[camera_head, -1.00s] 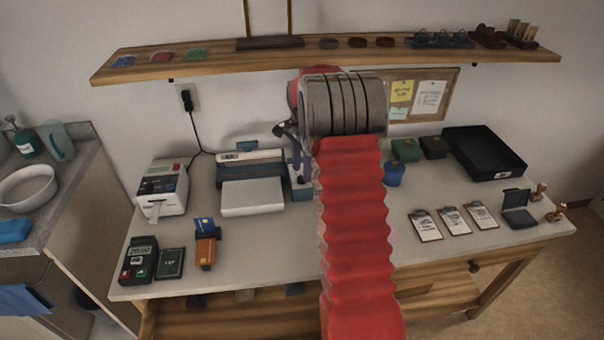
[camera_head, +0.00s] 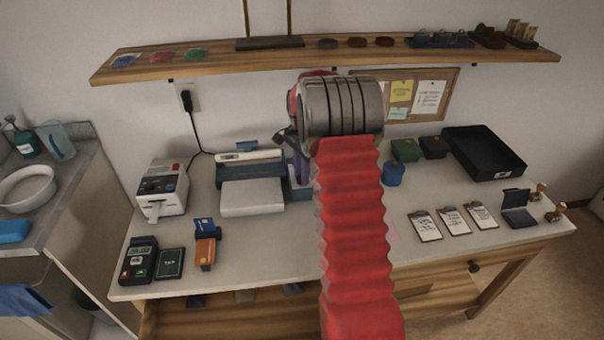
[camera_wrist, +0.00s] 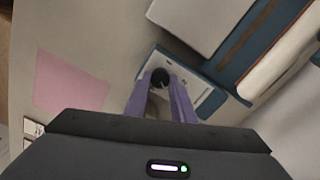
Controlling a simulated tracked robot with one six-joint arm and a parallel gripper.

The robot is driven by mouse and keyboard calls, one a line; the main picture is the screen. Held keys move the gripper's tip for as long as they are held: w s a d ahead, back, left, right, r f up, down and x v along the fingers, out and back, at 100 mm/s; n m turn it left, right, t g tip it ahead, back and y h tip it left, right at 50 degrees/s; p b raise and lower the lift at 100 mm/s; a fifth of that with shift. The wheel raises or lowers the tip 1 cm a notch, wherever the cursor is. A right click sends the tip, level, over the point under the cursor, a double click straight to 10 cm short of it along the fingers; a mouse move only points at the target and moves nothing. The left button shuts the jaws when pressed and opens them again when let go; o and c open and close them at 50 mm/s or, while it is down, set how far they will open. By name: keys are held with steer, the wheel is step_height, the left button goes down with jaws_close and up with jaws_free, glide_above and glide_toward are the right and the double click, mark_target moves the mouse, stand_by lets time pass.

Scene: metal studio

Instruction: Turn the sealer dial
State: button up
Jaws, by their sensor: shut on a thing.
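The sealer (camera_head: 252,197) is a blue and white machine on the table, left of my arm. Its blue and white body also shows at the upper right of the wrist view (camera_wrist: 238,32). A round black dial (camera_wrist: 160,77) sits on a white panel with a blue edge (camera_wrist: 205,100) beside it. My gripper (camera_wrist: 161,84) has its purple fingers on both sides of the dial and is shut on it. In the head view the gripper (camera_head: 301,170) is partly hidden by my wrist, and the dial is hidden.
A label printer (camera_head: 163,190) stands left of the sealer. A blue cup (camera_head: 393,174) and a black tray (camera_head: 484,155) are to the right. Clipboards (camera_head: 454,222) lie near the front right. A wooden shelf (camera_head: 330,55) hangs above. A pink sheet (camera_wrist: 70,80) lies nearby.

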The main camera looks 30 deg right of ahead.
jaws_close()
steer(key=shift+n, duration=0.4)
steer(key=n, duration=0.5)
steer(key=shift+w, duration=0.1)
steer(key=n, duration=0.7)
steer(key=shift+n, duration=0.3)
steer(key=n, duration=0.5)
steer(key=shift+w+r, duration=0.1)
steer(key=n, duration=0.5)
steer(key=shift+n, duration=0.3)
